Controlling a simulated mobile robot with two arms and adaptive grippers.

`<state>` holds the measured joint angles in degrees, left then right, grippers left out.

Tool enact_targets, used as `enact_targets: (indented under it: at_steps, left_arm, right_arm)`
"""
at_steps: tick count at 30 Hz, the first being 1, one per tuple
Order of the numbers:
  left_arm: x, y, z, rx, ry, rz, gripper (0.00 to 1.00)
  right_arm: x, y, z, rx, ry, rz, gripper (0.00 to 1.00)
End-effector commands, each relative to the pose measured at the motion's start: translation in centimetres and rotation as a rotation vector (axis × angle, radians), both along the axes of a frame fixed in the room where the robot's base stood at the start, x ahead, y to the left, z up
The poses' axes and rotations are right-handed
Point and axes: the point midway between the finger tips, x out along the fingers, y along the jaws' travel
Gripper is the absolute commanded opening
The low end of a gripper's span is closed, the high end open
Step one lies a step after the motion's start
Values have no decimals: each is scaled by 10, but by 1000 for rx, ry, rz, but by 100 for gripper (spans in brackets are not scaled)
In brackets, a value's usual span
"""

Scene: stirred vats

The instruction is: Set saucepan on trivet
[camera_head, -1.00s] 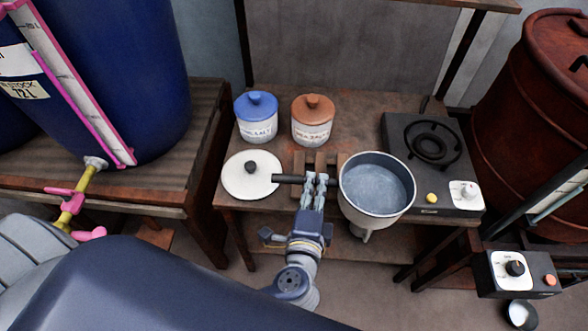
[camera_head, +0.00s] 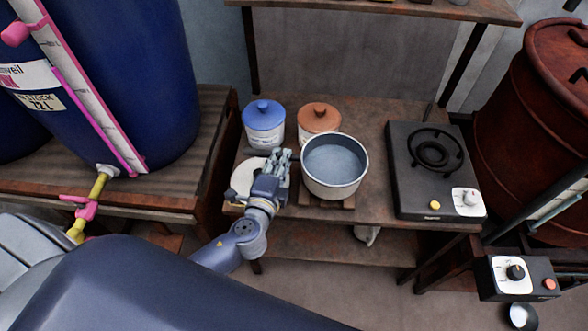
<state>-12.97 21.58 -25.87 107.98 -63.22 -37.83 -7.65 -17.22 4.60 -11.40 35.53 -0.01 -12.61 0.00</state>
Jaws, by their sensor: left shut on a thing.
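The saucepan (camera_head: 335,181) is a pale pot with a dark rim and bluish-grey liquid inside, level and upright. It is over the wooden trivet (camera_head: 343,203), whose front edge shows below it; the pan hides most of the trivet. I cannot tell whether the pan touches it. My left gripper (camera_head: 281,160) is at the pan's left side, shut on its handle, which the fingers mostly hide. My right gripper is not in view.
A blue-lidded jar (camera_head: 264,128) and a brown-lidded jar (camera_head: 317,120) stand close behind the pan. A white lid (camera_head: 243,180) lies left, partly behind my gripper. The burner (camera_head: 435,150) at right is empty, with clear tabletop between it and the pan.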

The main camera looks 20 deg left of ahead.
Motion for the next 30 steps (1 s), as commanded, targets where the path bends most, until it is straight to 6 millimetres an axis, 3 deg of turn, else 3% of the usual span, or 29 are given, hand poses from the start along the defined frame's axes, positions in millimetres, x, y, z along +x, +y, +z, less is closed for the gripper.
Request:
enact_targets:
  at_steps: [5, 15, 28, 29, 30]
  left_arm:
    - [7, 9, 3, -6, -10, 0, 0]
    - [7, 10, -31, -5, -9, 0, 0]
    - [7, 9, -36, -6, -10, 1, 0]
    - [5, 10, -39, -1, 0, 0, 25]
    - [5, 10, -39, -1, 0, 0, 34]
  right_arm:
    - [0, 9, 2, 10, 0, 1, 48]
    - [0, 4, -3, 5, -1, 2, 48]
    - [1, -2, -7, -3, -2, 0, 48]
    - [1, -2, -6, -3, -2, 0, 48]
    - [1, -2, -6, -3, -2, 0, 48]
